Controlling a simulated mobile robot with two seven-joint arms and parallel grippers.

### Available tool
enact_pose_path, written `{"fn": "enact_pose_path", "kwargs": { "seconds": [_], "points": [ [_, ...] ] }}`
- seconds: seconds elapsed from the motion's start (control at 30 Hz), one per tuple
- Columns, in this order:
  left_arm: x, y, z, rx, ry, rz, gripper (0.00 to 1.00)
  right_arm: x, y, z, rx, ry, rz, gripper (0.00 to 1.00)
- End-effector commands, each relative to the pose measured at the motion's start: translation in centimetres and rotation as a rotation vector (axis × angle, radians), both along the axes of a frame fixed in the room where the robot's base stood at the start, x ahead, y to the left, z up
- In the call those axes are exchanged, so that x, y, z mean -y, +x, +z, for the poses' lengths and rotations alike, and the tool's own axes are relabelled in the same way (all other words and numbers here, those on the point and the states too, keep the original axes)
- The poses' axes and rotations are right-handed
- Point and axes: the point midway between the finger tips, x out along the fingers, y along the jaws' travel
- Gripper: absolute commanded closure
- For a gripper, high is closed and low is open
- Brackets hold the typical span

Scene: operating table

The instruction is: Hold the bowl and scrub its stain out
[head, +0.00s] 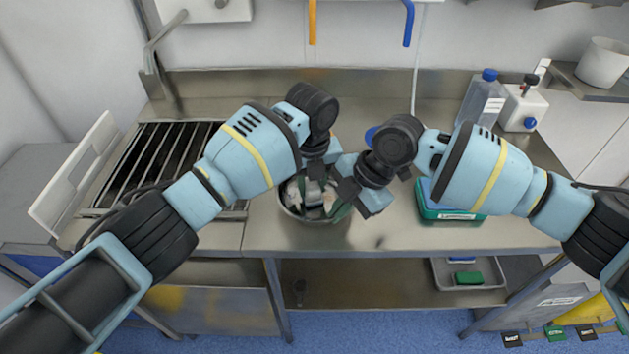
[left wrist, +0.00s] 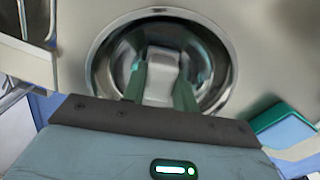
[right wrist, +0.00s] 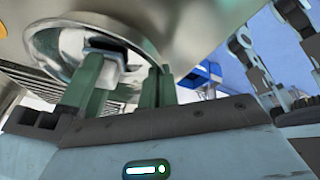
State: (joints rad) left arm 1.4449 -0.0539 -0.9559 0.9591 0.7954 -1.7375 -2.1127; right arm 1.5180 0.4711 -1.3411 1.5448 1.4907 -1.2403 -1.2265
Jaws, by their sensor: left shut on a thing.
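The shiny metal bowl (head: 287,207) stands on the steel counter, and the left wrist view shows its round rim (left wrist: 96,72). My left gripper (left wrist: 160,85) reaches down into the bowl with its green fingers shut on a white block (left wrist: 162,72). My right gripper (right wrist: 126,85) is at the bowl's right side with its green fingers apart. The bowl's wall (right wrist: 62,48) is close to these fingers; I cannot tell whether the rim lies between them. The stain cannot be clearly made out; the grippers hide part of the bowl's inside.
A slatted rack (head: 150,160) lies left of the bowl. A teal box (head: 440,212) sits on the right, close to my right arm. Bottles (head: 483,98) and a white canister (head: 525,108) stand at the back right. The counter's front is mostly clear.

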Motion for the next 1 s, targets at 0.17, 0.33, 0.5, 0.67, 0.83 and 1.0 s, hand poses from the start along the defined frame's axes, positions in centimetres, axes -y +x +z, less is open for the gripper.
{"fn": "enact_pose_path", "kwargs": {
  "seconds": [0.17,0.33,0.5,0.67,0.83,1.0],
  "points": [
    [0.1,0.0,0.4,0.001,-0.002,0.000,0.90,0.0,0.0,0.0,0.000,0.000,0.000,1.00],
    [0.1,0.0,1.5,0.001,-0.002,0.000,0.90,0.0,0.0,0.0,0.000,0.001,-0.001,1.00],
    [0.0,0.0,2.7,0.001,-0.001,0.000,0.90,0.0,0.0,0.0,0.001,0.000,-0.001,1.00],
    [0.1,0.0,3.8,0.002,-0.001,0.000,0.90,0.0,0.0,0.0,0.001,0.000,-0.001,1.00],
    [0.0,0.0,4.9,0.001,-0.001,0.000,0.90,0.0,0.0,0.0,0.001,0.000,-0.001,1.00],
    [0.0,0.0,6.1,0.001,-0.001,0.000,0.90,0.0,0.0,0.0,0.001,0.000,-0.001,1.00]
  ]
}}
